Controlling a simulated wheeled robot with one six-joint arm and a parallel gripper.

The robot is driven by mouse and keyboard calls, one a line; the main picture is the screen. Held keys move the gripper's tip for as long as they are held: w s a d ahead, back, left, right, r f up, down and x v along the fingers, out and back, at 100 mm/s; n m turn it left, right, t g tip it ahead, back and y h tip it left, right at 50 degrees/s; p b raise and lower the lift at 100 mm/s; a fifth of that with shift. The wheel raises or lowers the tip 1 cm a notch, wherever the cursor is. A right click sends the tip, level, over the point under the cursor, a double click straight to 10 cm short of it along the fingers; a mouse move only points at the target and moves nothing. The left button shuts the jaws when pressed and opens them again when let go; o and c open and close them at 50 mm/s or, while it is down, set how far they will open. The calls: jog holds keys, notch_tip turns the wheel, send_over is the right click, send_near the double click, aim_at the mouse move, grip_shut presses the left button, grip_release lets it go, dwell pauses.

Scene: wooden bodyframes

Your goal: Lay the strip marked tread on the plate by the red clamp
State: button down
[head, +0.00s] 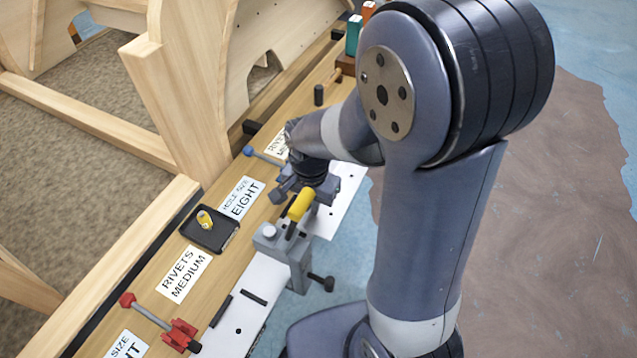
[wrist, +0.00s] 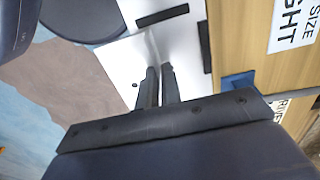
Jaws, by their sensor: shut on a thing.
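My gripper (head: 308,182) is low over the white plate by the blue clamp, partly hidden behind my arm in the head view. In the wrist view my gripper's fingers (wrist: 160,84) are close together on a thin piece, seen nearly edge-on over the white plate (wrist: 118,68); no tread mark is readable. The red clamp (head: 180,335) is at the bottom of the head view, its red-knobbed handle pointing up-left. The plate by the red clamp (head: 232,338) is white, with two dark strips (head: 254,298) on it, their marks unreadable.
A black tray (head: 224,242) holding a yellow piece sits on the bench. A blue-knobbed handle (head: 262,157) lies beyond. Wooden frames (head: 180,100) rise at the left.

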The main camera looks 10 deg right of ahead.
jog(key=shift+r+p, duration=2.2)
jog(key=shift+r, duration=0.4)
jog(key=shift+f, duration=0.1)
